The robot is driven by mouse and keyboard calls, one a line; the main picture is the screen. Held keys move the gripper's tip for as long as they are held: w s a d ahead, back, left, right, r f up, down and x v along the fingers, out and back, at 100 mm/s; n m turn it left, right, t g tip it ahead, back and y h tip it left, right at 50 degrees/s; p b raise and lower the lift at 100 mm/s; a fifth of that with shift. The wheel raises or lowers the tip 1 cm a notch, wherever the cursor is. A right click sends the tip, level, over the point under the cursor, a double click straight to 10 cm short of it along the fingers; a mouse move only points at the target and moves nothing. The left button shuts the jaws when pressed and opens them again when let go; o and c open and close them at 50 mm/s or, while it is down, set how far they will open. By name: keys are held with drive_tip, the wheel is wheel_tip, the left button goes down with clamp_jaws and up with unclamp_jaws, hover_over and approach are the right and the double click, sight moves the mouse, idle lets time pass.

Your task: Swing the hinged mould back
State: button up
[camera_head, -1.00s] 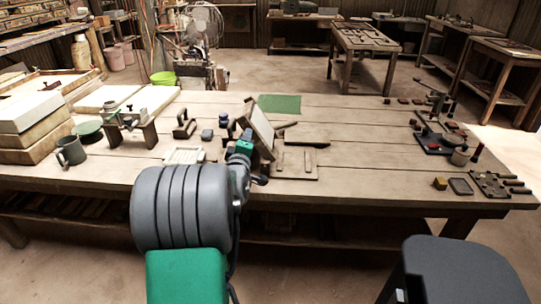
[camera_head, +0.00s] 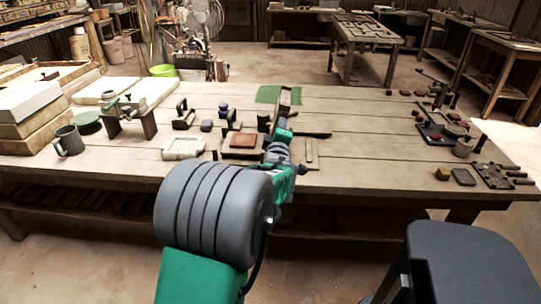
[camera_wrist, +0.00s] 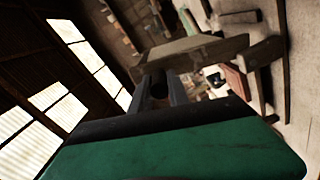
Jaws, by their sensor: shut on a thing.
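The hinged mould (camera_head: 285,103) stands up nearly edge-on in the head view, at the right side of its wooden base (camera_head: 232,153). A reddish-brown tile (camera_head: 243,140) lies uncovered on that base. My gripper (camera_head: 282,131) is at the mould's near side. In the wrist view the mould's pale wooden frame (camera_wrist: 195,47) lies just beyond my gripper (camera_wrist: 165,95), whose fingers are shut on a dark round handle (camera_wrist: 158,84). The tile (camera_wrist: 238,82) shows there at the right. My arm hides part of the mould and its hinge in the head view.
A dark long-handled tool (camera_head: 312,135) lies to the right. A green mat (camera_head: 267,94) is behind the mould. The table right of the tool is mostly clear up to the tools at the far right.

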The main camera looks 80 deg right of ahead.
drive_tip(key=s+d+f+b, duration=0.1)
drive_tip(key=s+f+b, duration=0.4)
drive_tip(key=b, duration=0.5)
drive_tip(key=shift+s+f+b, duration=0.3)
drive_tip(key=shift+s+b, duration=0.1)
drive_tip(key=shift+s, duration=0.65)
drive_tip(key=shift+o, duration=0.5)
drive_tip(key=shift+s+d, duration=0.15)
drive_tip(key=shift+s, duration=0.15)
drive_tip(key=f+b, duration=0.1)
drive_tip(key=b, duration=0.1)
drive_tip(key=s+f+b, duration=0.1)
drive_tip(key=f+b, duration=0.1)
drive_tip(key=s+f+b, duration=0.1)
drive_tip(key=b, duration=0.1)
drive_tip(key=shift+d+f+b, duration=0.15)
drive_tip(key=shift+f+b, duration=0.15)
drive_tip(key=shift+c, duration=0.5)
drive_tip(key=shift+s+f, duration=0.1)
drive_tip(key=shift+s, duration=0.1)
wheel_tip(320, 180, down, 6)
drive_tip(key=b, duration=0.6)
drive_tip(key=shift+w+r, duration=0.15)
drive_tip(key=shift+r, duration=0.15)
drive_tip(key=o, duration=0.8)
drive_tip(key=shift+w, duration=0.1)
drive_tip(key=shift+f, duration=0.1)
